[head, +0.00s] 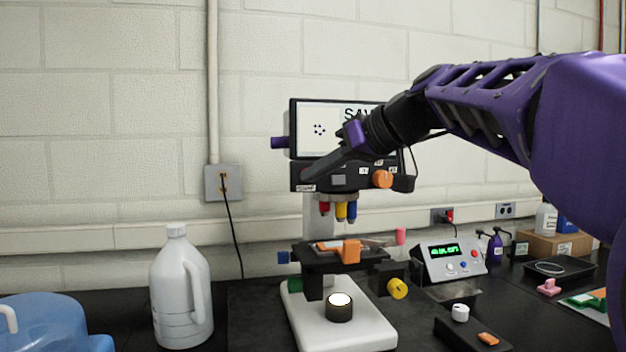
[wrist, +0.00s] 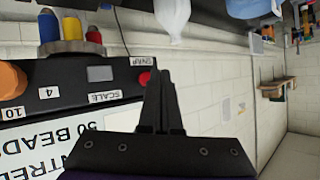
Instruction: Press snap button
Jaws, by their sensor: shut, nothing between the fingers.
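The microscope's black head panel (head: 345,174) carries labelled controls below a lit screen. In the wrist view, which is upside down, a red button (wrist: 144,78) sits beside a white label that seems to read SNAP (wrist: 143,61). A SCALE label and a grey button (wrist: 100,73) are beside it. My gripper (head: 310,180) is shut and empty, its tips at the left end of the panel. In the wrist view my gripper (wrist: 160,72) partly overlaps the red button; I cannot tell whether it touches. The button is hidden behind the gripper in the head view.
The screen (head: 318,120) is partly covered by my arm. Below are coloured objectives (head: 340,211), an orange clip (head: 348,250) on the stage, and a white base (head: 345,330). A white jug (head: 181,290) stands left; a control box (head: 452,262) stands right.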

